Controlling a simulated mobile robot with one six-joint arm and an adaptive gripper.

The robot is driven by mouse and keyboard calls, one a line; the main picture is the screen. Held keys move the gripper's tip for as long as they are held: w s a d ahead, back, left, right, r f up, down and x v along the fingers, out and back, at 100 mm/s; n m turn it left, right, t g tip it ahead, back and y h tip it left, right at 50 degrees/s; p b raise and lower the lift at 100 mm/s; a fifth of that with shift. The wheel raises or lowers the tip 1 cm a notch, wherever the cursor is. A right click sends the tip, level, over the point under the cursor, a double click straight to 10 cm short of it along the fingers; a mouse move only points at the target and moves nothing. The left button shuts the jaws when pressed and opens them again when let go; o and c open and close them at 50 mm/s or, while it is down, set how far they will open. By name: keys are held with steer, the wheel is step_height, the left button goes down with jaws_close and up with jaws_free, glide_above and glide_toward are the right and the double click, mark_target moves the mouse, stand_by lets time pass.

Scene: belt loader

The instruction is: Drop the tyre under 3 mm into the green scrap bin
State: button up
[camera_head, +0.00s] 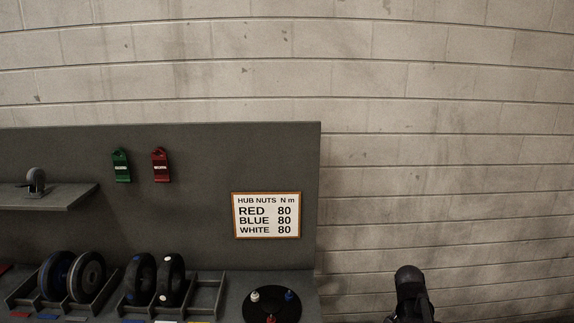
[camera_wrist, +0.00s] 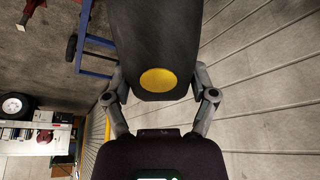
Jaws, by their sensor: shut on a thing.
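In the wrist view my gripper (camera_wrist: 160,75) is shut on a black tyre (camera_wrist: 155,30) with a round yellow mark on its tread. One finger shows on each side of it, and the tyre's upper part runs out of the frame. The tread depth cannot be read here. No green scrap bin is seen in either view. In the head view a dark part of my arm shows at the lower right, and the held tyre is not clearly seen.
A rack holds several tyres (camera_head: 87,277); its yellow-labelled slot (camera_head: 208,292) is empty. A dark round plate (camera_head: 272,306) with coloured nuts stands beside it. Green (camera_head: 121,165) and red (camera_head: 161,164) tags hang above. A blue trolley frame (camera_wrist: 98,62) shows in the wrist view.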

steer(key=shift+a, duration=0.1)
steer(key=shift+w+f+b, duration=0.35)
steer(key=shift+f+b, duration=0.4)
steer(key=w+d+f+n+y+b, duration=0.1)
steer(key=w+f+n+b, duration=0.2)
steer(key=f+b, duration=0.9)
steer(key=w+d+f+n+t+y+b, duration=0.1)
steer(key=w+f+n+b, duration=0.3)
steer(key=w+f+b, duration=0.3)
steer(key=w+f+n+t+y+b, duration=0.1)
steer(key=w+f+n+b, duration=0.2)
steer(key=f+b, duration=1.4)
steer(key=shift+w+d+f+n+y+b, duration=0.35)
steer(key=shift+w+d+n+y, duration=0.05)
steer(key=shift+w, duration=0.65)
steer(key=shift+f, duration=0.15)
steer(key=shift+f+b, duration=2.85)
steer(key=shift+b, duration=0.15)
